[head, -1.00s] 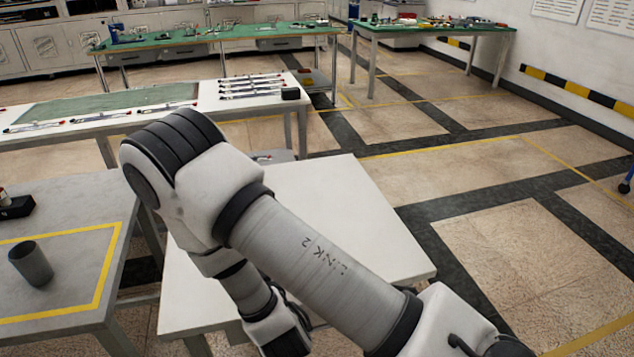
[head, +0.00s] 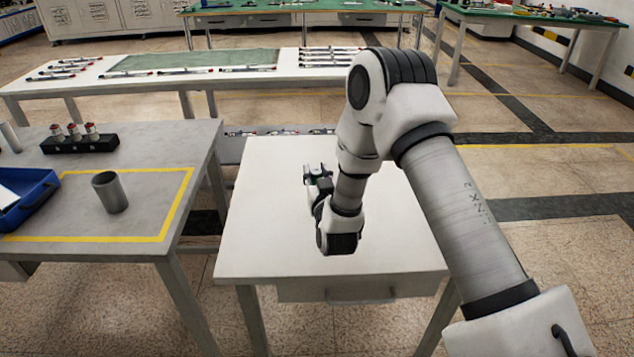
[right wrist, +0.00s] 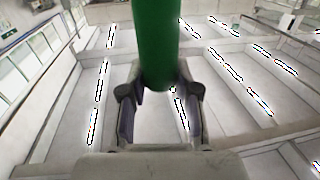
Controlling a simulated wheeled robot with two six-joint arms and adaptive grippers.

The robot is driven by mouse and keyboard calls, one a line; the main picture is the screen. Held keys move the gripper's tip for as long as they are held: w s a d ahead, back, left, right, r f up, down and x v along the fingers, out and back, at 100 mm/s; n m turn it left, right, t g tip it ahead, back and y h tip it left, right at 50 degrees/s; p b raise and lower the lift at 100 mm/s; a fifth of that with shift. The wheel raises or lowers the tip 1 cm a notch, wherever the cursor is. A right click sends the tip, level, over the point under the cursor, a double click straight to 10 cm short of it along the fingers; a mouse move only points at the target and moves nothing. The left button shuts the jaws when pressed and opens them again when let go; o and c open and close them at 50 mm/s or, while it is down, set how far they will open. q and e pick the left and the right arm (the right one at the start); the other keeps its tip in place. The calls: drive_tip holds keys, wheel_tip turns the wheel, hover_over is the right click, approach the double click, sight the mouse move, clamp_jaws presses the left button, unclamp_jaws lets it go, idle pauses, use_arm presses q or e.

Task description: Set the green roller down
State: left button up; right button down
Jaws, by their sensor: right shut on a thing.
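The green roller (right wrist: 156,40) shows in the right wrist view as an upright green cylinder at top centre. Its lower end sits between the fingers of my right gripper (right wrist: 158,92), which is shut on it. In the head view my right gripper (head: 316,174) is over the white table (head: 262,225), near its middle. The roller cannot be made out there, and I cannot tell how high it is above the table. My left gripper is not in view.
The white table top is otherwise bare. At left a grey table (head: 120,160) holds a grey cup (head: 110,193), a black rack (head: 78,144) with red-topped pieces and a blue tray (head: 30,207). Behind stands a long white table (head: 110,92) with a green mat and several thin rods.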

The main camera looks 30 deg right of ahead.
wheel_tip(320, 180, down, 4)
drive_tip(key=shift+w+r, duration=0.1)
drive_tip(key=shift+r, duration=0.15)
drive_tip(key=shift+s+f+b, duration=0.2)
drive_tip(key=shift+f+b, duration=0.05)
drive_tip(key=shift+b, duration=0.15)
